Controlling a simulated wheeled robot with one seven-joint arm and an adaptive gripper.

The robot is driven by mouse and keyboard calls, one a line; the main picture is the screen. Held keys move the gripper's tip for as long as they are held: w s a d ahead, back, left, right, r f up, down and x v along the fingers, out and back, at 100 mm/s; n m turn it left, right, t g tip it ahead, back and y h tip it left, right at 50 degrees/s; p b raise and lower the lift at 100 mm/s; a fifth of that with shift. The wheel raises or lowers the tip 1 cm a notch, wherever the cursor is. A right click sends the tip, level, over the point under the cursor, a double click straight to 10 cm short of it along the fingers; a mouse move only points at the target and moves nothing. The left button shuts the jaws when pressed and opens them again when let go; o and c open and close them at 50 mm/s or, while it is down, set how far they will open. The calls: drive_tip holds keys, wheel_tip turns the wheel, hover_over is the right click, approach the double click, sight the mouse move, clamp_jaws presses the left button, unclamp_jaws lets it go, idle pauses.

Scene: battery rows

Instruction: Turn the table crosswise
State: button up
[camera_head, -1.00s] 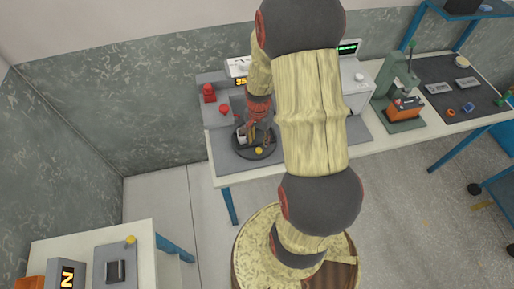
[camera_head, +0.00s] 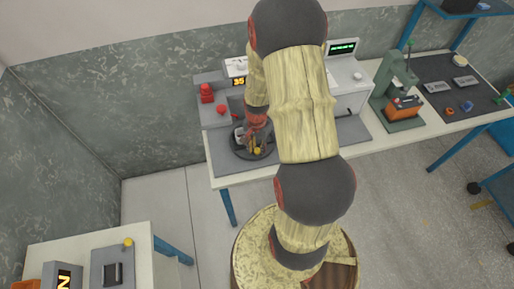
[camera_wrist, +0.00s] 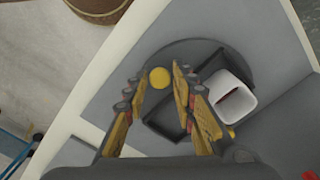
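The round dark turntable (camera_head: 238,153) lies on a grey mat at the left end of the long bench. In the wrist view its disc (camera_wrist: 205,50) carries a yellow knob (camera_wrist: 160,77), a black rectangular frame (camera_wrist: 160,123) and a white, open-topped block (camera_wrist: 232,97) standing on or beside the frame. My gripper (camera_wrist: 161,68) is open over the disc, pointing down. The yellow knob shows between its two fingers, with a gap on each side. I cannot tell how far below the tips it is. The right finger hides part of the frame.
A red button unit (camera_head: 206,93) and a display reading 35 (camera_head: 238,82) stand behind the turntable. A green press (camera_head: 396,85) stands further right. A smaller table (camera_head: 135,240) is at lower left. Open floor (camera_head: 160,200) lies between the tables.

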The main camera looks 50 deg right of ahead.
clamp_jaws()
idle(0.4)
drive_tip(key=shift+d+n, duration=0.15)
drive_tip(key=shift+n, duration=0.15)
drive_tip(key=shift+s+d+n+p, duration=0.35)
drive_tip(key=shift+d+n, duration=0.45)
drive_tip(key=shift+n, duration=0.4)
drive_tip(key=shift+s+d+n, duration=0.2)
drive_tip(key=shift+d+n, duration=0.7)
drive_tip(key=shift+n, duration=0.5)
drive_tip(key=shift+d, duration=0.1)
drive_tip(key=shift+o, duration=1.9)
unclamp_jaws()
